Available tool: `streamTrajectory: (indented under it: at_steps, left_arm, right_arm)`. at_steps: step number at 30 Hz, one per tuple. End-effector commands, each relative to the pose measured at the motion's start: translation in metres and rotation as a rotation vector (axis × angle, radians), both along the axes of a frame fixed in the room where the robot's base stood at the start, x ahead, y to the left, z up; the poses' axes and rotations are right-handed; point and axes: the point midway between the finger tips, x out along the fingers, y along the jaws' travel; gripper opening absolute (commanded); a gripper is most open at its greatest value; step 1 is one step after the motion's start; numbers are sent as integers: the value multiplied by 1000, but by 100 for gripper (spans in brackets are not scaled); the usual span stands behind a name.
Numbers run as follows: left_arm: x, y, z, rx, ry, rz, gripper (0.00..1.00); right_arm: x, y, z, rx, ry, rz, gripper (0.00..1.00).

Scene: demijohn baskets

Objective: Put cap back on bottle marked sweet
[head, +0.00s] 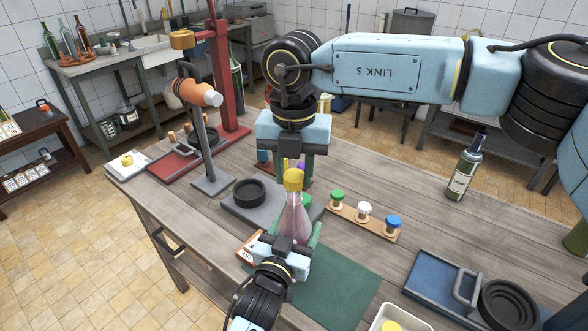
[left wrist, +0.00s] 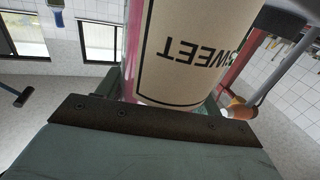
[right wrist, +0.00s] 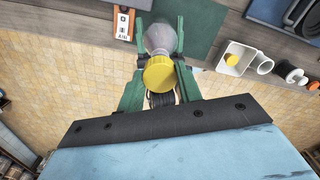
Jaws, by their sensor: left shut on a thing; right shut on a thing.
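The bottle (head: 296,218), clear with pinkish contents, stands roughly upright in my left gripper (head: 293,242). Its label, reading SWEET, shows upside down in the left wrist view (left wrist: 185,50). My left gripper is shut on the bottle's body. The yellow cap (head: 293,179) is between the fingers of my right gripper (head: 293,172), which is shut on it from above. The cap is over the bottle's mouth and appears to touch the neck; whether it is seated I cannot tell. In the right wrist view the cap (right wrist: 160,73) lines up with the bottle (right wrist: 161,38).
A wooden strip (head: 375,223) with green, white and blue stoppers lies right of the bottle. A dark bottle (head: 465,168) stands farther right. A black ring (head: 249,191) and an orange-headed stand (head: 203,140) are to the left. A green mat (head: 345,277) lies in front.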

Motion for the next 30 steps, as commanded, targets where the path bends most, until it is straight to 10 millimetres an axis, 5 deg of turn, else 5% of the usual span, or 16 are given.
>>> streamTrajectory:
  at_steps: [6, 11, 12, 17, 30]
  left_arm:
    - [0, 0, 0, 0, 0, -1, 2]
    - [0, 0, 0, 0, 0, -1, 2]
    - [0, 0, 0, 0, 0, -1, 2]
    - [0, 0, 0, 0, 0, -1, 2]
    - [0, 0, 0, 0, 1, -1, 2]
  right_arm:
    - [1, 0, 0, 2, -2, -355, 8]
    - [1, 0, 0, 2, -2, -353, 8]
    - [0, 0, 0, 2, -2, -353, 40]
    - [0, 0, 0, 1, -1, -351, 60]
    - [1, 0, 16, 3, -3, -350, 60]
